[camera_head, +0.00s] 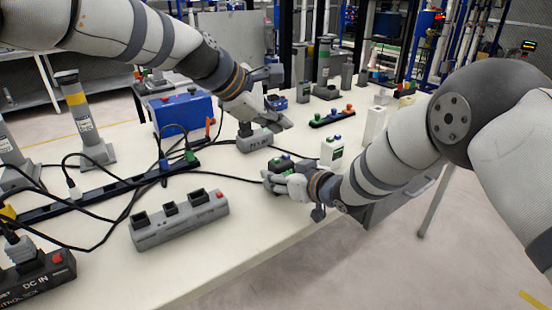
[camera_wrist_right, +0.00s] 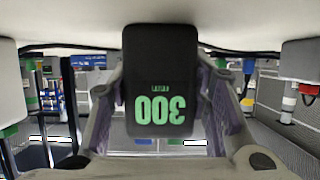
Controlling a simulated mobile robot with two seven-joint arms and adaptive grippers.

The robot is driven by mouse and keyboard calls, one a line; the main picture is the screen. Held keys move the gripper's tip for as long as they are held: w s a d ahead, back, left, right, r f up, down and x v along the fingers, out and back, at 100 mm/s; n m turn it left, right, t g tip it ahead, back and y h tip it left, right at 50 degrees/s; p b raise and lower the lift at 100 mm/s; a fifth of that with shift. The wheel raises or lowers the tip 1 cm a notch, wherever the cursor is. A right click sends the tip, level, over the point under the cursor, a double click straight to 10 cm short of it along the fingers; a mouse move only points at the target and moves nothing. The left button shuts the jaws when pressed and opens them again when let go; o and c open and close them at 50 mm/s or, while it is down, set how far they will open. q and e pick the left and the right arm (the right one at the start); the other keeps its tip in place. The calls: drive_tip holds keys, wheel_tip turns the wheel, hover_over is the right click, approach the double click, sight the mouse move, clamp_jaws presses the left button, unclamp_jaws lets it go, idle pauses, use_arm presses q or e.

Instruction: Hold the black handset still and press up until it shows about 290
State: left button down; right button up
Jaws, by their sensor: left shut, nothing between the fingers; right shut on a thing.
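The black handset (camera_wrist_right: 155,85) is between the fingers of my right gripper (camera_wrist_right: 160,110) in the right wrist view. Its green digits read 300, upside down in that picture, with small green lettering beside them. In the head view, the dark handset (camera_head: 284,161) with green on it shows just beyond my right gripper (camera_head: 274,181), which is shut on it near the table's front edge. My left gripper (camera_head: 282,123) is shut and empty, higher and beyond the handset, near a grey labelled box (camera_head: 254,140). I cannot make out the handset's up button.
A white box (camera_head: 331,152) with coloured caps stands right of the handset. A grey socket strip (camera_head: 180,220) lies at the front left. A blue case (camera_head: 181,112) stands behind a long black strip (camera_head: 120,187) with cables. Bare white table (camera_head: 250,215) lies in front.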

drive_tip(key=o, duration=1.3)
